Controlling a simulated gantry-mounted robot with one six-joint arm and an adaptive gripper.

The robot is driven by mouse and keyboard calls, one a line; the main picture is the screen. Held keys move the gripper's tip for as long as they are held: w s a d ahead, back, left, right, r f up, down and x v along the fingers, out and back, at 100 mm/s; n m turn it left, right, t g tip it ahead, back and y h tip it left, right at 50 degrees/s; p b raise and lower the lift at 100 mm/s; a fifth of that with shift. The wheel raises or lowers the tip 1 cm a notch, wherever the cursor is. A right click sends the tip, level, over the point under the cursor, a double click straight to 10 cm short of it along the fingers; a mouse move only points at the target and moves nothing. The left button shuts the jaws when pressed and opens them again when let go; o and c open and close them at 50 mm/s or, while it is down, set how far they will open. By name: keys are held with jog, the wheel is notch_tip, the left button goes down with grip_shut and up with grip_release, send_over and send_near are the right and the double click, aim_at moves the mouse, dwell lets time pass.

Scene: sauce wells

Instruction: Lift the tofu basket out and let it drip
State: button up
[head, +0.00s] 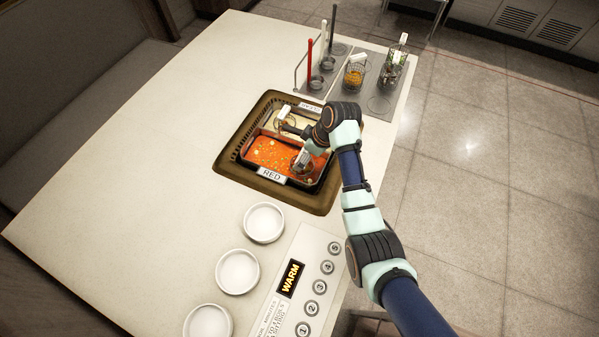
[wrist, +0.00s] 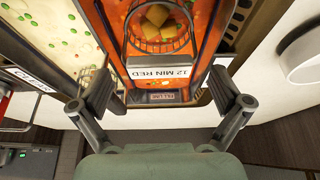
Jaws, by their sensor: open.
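The tofu basket (wrist: 133,38) is a round wire basket holding golden-brown cubes (wrist: 158,22). It sits in the red broth (wrist: 198,42), with a white tag (wrist: 160,72) reading "12 MIN RED" upside down in the wrist view. In the head view, the red broth (head: 262,153) fills the near part of the sunken pot, and my gripper hides most of the basket. My gripper (wrist: 161,84) is open and empty, its fingers apart on either side of the tag. In the head view, my gripper (head: 304,158) is low over the right part of the red broth.
The pale clear-broth side (wrist: 55,35) adjoins the red side, and another basket (head: 285,122) is there. A grey rack (head: 378,103) with baskets and ladles stands behind. Several white bowls (head: 264,222) and a panel (head: 312,258) showing "WARM" are in front. The counter's left is clear.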

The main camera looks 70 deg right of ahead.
jog(key=b+x, duration=0.2)
jog(key=x, duration=0.3)
jog(key=shift+f+b, duration=0.1)
jog(key=shift+b, duration=0.25)
jog(key=c, duration=1.1)
jog(key=shift+o, duration=0.2)
notch_tip(320, 180, up, 20)
jog(key=p, duration=0.6)
jog(key=shift+p, duration=0.3)
